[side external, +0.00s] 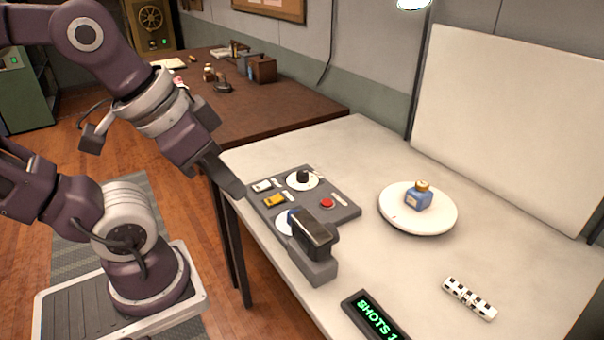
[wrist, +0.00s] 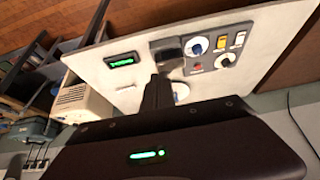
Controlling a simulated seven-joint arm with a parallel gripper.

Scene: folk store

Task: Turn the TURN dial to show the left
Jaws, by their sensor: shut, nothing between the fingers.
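A grey control panel (side external: 345,213) lies on the pale table and also shows in the wrist view (wrist: 210,70). It carries two dials on white discs: one with a black knob (side external: 302,177) and one with a blue knob (side external: 291,218). Both show in the wrist view, the black one (wrist: 225,60) and the blue one (wrist: 196,47). The dial labels are too small to read, so I cannot tell which is TURN. My gripper (side external: 236,188) is shut and empty, near the panel's left edge in the side view and apart from the knobs. It also shows in the wrist view (wrist: 157,88).
A dark boxy device (side external: 315,238) stands at the panel's near end, partly hiding the blue dial. The panel has a red button (side external: 327,203) and a yellow switch (side external: 273,201). A white round plate (side external: 390,218) bears a blue bottle (side external: 418,197). A green-lit display (side external: 375,318) lies nearby.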

